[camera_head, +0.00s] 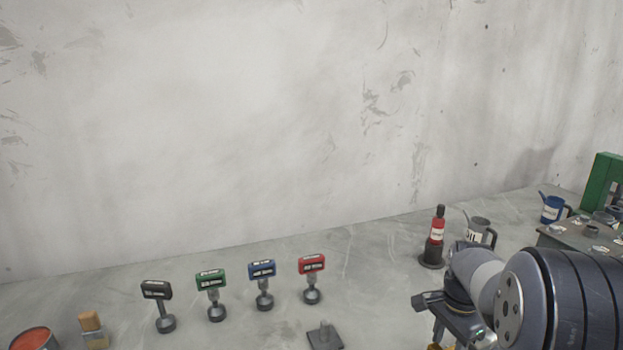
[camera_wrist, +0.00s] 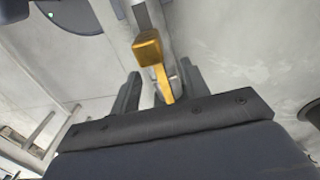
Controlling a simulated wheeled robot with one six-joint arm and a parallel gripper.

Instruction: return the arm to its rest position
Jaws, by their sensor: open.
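My arm (camera_head: 570,300) reaches in from the right edge in the head view, large and close to the camera. In the wrist view my gripper (camera_wrist: 159,72) has its two dark fingers apart. A yellow lever-like piece (camera_wrist: 147,47) with a block-shaped end shows between and beyond the fingers. I cannot tell whether it touches them. A bit of yellow also shows at the bottom edge of the head view, under my wrist. The fingers are not clear in the head view.
A red-and-black bottle (camera_head: 437,235), an oil can (camera_head: 479,231) and a blue can (camera_head: 552,208) stand behind my arm. A red-topped tin (camera_head: 35,338) is bottom left.

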